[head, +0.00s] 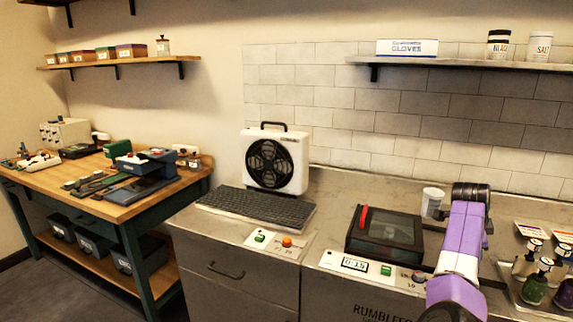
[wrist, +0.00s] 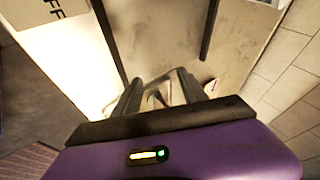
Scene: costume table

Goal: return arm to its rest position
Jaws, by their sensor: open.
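My purple and white arm (head: 462,240) rises at the right of the counter in the head view. It stands in front of the counter, between the dark lidded box and the bottle tray. My gripper is not clearly visible there. In the wrist view my gripper (wrist: 160,88) shows two dark fingers, spread apart. Nothing appears to be gripped between them. A pale, blurred shape lies beyond the fingertips, and I cannot tell what it is.
The metal counter (head: 335,205) bears a white fan (head: 276,162), a dark rack (head: 255,208), a lidded box with a red handle (head: 385,233) and a white cup (head: 432,200). A tray of bottles (head: 540,304) is at right. A wooden workbench (head: 100,208) stands left.

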